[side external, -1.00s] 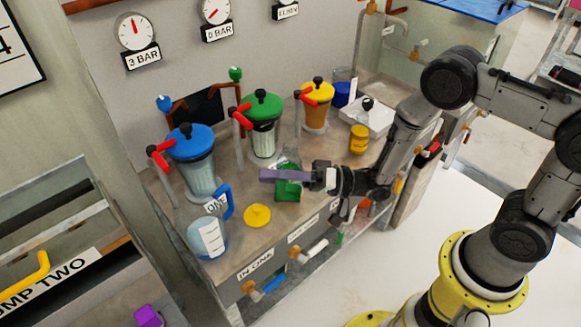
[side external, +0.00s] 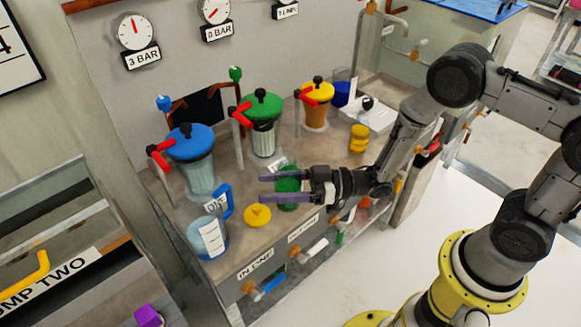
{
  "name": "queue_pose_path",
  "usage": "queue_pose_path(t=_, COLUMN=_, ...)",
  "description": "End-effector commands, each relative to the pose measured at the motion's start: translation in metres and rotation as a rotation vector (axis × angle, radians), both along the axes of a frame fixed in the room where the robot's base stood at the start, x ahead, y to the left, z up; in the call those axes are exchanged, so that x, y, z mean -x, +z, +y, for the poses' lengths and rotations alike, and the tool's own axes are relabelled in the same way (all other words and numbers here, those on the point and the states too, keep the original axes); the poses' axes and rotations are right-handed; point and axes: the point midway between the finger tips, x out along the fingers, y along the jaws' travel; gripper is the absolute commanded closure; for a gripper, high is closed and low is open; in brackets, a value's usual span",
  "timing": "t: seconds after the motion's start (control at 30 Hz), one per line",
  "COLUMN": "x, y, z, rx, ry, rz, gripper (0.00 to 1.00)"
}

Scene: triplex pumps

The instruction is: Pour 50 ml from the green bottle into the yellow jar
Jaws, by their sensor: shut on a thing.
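My gripper (side external: 264,189) is shut on the green bottle (side external: 289,187), with its purple fingers on either side of the bottle, over the front of the bench. The fingers hide part of the bottle, and I cannot tell its exact tilt. A small yellow container (side external: 359,138) stands at the right of the bench, apart from the gripper. I cannot tell which of these two is the yellow jar.
Blue-lidded (side external: 198,172) and green-lidded (side external: 263,137) vessels with red handles stand to the left. A jug with a blue handle (side external: 207,238) and a loose yellow lid (side external: 257,216) are at the front left. A white tray (side external: 374,121) is at the right.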

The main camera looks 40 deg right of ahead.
Motion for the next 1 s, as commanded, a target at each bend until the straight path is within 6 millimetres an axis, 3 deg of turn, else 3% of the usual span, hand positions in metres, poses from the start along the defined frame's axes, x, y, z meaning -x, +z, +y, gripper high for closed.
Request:
queue_pose_path(t=0.2, x=0.002, y=-0.03, z=0.002, rx=0.048, ry=0.0, rz=-0.045, gripper=1.0)
queue_pose_path(t=0.5, x=0.003, y=-0.057, z=0.003, rx=0.102, ry=-0.001, rz=-0.1, gripper=1.0)
queue_pose_path(t=1.0, x=0.004, y=-0.063, z=0.004, rx=0.117, ry=-0.001, rz=-0.117, gripper=1.0)
